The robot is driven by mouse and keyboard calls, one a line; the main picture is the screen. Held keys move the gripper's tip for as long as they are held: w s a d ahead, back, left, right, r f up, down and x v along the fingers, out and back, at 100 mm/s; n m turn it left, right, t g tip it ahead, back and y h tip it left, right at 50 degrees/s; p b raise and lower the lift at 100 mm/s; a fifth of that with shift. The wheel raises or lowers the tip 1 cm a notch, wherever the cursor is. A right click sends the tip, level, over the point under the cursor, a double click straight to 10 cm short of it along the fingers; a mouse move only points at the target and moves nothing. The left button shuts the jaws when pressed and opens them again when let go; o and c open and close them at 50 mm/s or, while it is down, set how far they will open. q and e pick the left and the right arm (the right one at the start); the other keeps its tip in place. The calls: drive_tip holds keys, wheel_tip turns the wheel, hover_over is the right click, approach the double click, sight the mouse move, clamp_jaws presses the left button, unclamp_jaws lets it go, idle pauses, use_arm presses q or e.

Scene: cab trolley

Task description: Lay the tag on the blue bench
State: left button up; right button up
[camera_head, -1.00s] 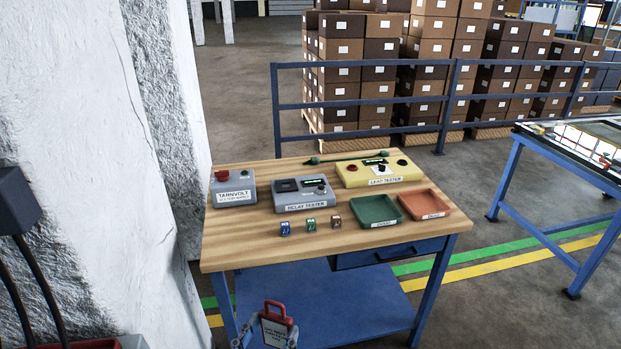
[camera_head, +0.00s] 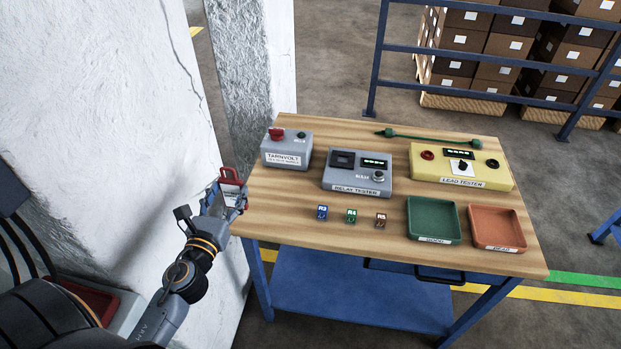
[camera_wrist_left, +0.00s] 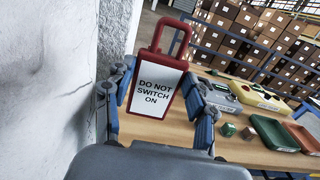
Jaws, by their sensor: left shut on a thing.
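The tag (camera_wrist_left: 154,88) is a white card reading "DO NOT SWITCH ON" with a red frame and a red loop on top. My left gripper (camera_wrist_left: 158,105) is shut on it and holds it upright. In the head view the tag (camera_head: 231,176) and my left gripper (camera_head: 228,200) are at the bench's left edge, partly overlapping it. I cannot tell whether the tag touches the bench. The blue bench (camera_head: 300,240) has a wooden top and a blue frame with a lower shelf. My right gripper is not in view.
On the bench stand a grey Tarnvolt box (camera_head: 287,150) with a red knob, a relay tester (camera_head: 357,174), a yellow lead tester (camera_head: 461,166), a green tray (camera_head: 433,220) and an orange tray (camera_head: 496,228). Small relays (camera_head: 351,216) stand in front. The front left top is bare. A white wall (camera_head: 130,100) is close on the left.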

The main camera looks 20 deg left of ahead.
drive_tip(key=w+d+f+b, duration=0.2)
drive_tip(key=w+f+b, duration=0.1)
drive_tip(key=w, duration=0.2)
use_arm(q)
drive_tip(key=w+f+b, duration=0.2)
drive_tip(key=w+f, duration=0.2)
drive_tip(key=w+f+b, duration=0.3)
drive_tip(key=w+f, duration=0.2)
drive_tip(key=w+d+f+b, duration=0.1)
drive_tip(key=w+f+b, duration=0.2)
drive_tip(key=w+f, duration=0.1)
drive_tip(key=shift+w+f, duration=0.15)
drive_tip(key=shift+w, duration=0.6)
drive_tip(key=shift+f+b, duration=0.1)
drive_tip(key=shift+b, duration=0.2)
drive_tip(key=o, duration=1.1)
drive_tip(key=shift+o, duration=0.2)
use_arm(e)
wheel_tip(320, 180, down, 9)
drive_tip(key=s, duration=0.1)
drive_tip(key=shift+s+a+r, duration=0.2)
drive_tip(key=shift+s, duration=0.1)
